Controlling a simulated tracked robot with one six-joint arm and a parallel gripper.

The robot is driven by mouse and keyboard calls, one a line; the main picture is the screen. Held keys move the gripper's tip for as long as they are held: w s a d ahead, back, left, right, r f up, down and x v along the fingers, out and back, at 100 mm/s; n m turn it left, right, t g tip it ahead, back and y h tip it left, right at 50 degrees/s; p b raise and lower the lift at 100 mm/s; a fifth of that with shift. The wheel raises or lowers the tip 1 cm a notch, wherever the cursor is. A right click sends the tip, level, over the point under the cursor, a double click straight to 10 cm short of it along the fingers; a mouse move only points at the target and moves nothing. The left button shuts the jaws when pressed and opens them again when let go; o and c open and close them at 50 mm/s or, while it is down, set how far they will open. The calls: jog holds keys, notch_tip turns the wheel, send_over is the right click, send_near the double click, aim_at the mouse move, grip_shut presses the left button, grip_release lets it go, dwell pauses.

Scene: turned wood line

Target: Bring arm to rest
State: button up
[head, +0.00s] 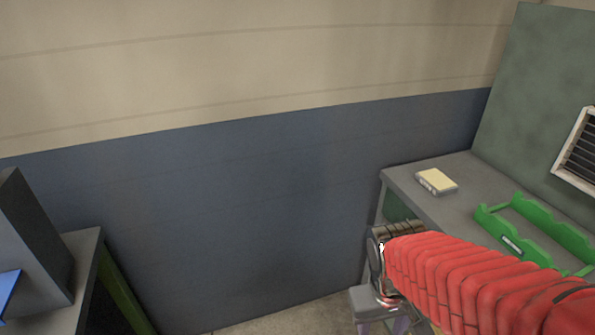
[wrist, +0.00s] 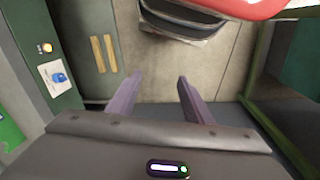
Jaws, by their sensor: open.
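My gripper (wrist: 154,92) shows in the wrist view with its two purple fingers spread apart and nothing between them. It points down toward the floor. In the head view my red-sleeved arm reaches in from the lower right, and the gripper (head: 385,326) is partly cut off at the bottom edge, in front of the grey bench (head: 405,180).
A grey unit (head: 35,250) stands at the left. The floor (head: 290,315) between them looks clear. The wrist view shows a panel with a blue knob (wrist: 59,78) at left.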

notch_tip(320, 180, up, 13)
jog(key=m+t+y, duration=0.1)
jog(key=t, duration=0.4)
jog(key=shift+s+a+f, duration=0.2)
jog(key=shift+s+a, duration=0.1)
jog(key=shift+s, duration=0.1)
dwell(0.7)
